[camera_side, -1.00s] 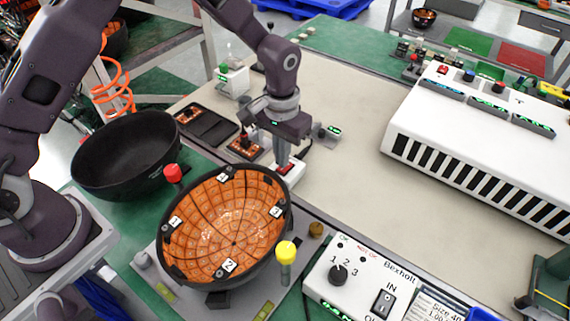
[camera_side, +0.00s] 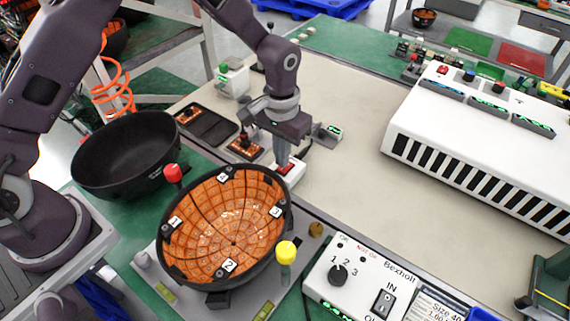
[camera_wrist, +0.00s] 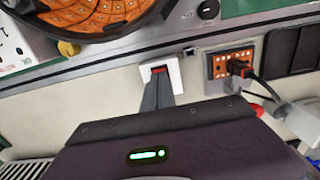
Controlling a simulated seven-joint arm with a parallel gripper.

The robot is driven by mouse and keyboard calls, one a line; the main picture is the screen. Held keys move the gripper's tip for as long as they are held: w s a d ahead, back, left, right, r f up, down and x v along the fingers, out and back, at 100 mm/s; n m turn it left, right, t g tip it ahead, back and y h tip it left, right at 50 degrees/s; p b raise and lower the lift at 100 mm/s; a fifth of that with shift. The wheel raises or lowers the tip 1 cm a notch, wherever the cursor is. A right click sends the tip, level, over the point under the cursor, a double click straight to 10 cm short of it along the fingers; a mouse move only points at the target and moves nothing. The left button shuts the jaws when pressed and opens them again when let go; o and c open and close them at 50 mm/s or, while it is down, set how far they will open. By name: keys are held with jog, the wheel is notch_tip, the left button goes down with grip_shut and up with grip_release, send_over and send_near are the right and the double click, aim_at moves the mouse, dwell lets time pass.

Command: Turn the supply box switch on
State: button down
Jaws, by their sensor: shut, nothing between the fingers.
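The supply box (camera_side: 292,173) is a small white box with a red rocker switch (camera_side: 285,168) on top, behind the orange-lined bowl on the bench. In the wrist view the white box (camera_wrist: 173,73) and part of its red switch (camera_wrist: 158,69) show just beyond my fingertips. My gripper (camera_side: 283,163) is shut and empty, pointing down with its tips at the red switch. It also shows in the wrist view (camera_wrist: 159,78). The tips appear to touch the switch, and they hide part of it. Which way the rocker is tilted I cannot tell.
A black bowl with orange panels (camera_side: 232,232) stands in front of the box. A small orange board with a plugged cable (camera_side: 245,148) lies to the left. A white vented rack (camera_side: 480,130) stands at right. The bench middle is clear.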

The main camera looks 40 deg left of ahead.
jog(key=shift+f, duration=0.95)
dwell(0.4)
jog(key=shift+r, duration=3.55)
